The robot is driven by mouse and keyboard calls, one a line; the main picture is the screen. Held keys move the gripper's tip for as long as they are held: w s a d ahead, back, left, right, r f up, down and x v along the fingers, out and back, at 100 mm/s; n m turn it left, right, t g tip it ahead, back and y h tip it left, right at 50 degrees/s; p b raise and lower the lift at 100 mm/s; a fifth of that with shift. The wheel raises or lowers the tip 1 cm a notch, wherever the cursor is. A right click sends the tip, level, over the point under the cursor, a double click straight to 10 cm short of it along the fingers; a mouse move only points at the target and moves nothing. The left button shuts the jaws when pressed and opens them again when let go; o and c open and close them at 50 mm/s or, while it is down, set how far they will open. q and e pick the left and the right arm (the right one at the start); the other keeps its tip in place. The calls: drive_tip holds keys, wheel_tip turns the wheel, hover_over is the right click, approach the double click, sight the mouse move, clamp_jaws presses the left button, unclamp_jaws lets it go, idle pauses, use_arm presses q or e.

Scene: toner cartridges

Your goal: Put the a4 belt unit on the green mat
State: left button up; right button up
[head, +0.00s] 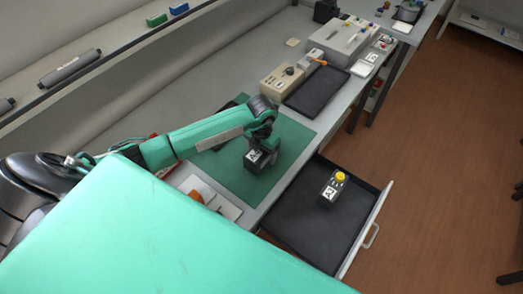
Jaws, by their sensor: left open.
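The green mat (290,146) lies on the grey bench, partly covered by my left arm. My left gripper (264,157) is open, pointing down over the mat. A dark block with a white label (253,157) is right at its fingers and appears to stand on the mat; the fingers overlap it, and I cannot tell whether they touch it. Another dark block with a white label and a yellow knob (333,188) stands in the open drawer. The labels are too small to read, so I cannot tell which is the a4 belt unit. My right gripper is not in view.
The open drawer (290,222) juts out from the bench front. A black tray (316,91) and a beige box with a knob (282,82) stand beyond the mat. A grey cylinder (70,68) lies on the back shelf. An orange and white item (203,192) lies nearer me.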

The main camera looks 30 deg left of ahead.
use_arm(q)
drive_tip(key=shift+r, duration=0.2)
drive_tip(key=shift+w+r, duration=0.1)
drive_tip(key=shift+r, duration=0.2)
wheel_tip(320, 180, up, 11)
drive_tip(key=b, duration=0.3)
drive_tip(key=shift+f+b, duration=0.2)
drive_tip(key=shift+b, duration=0.1)
drive_tip(key=shift+r, duration=0.35)
drive_tip(key=shift+r, duration=0.1)
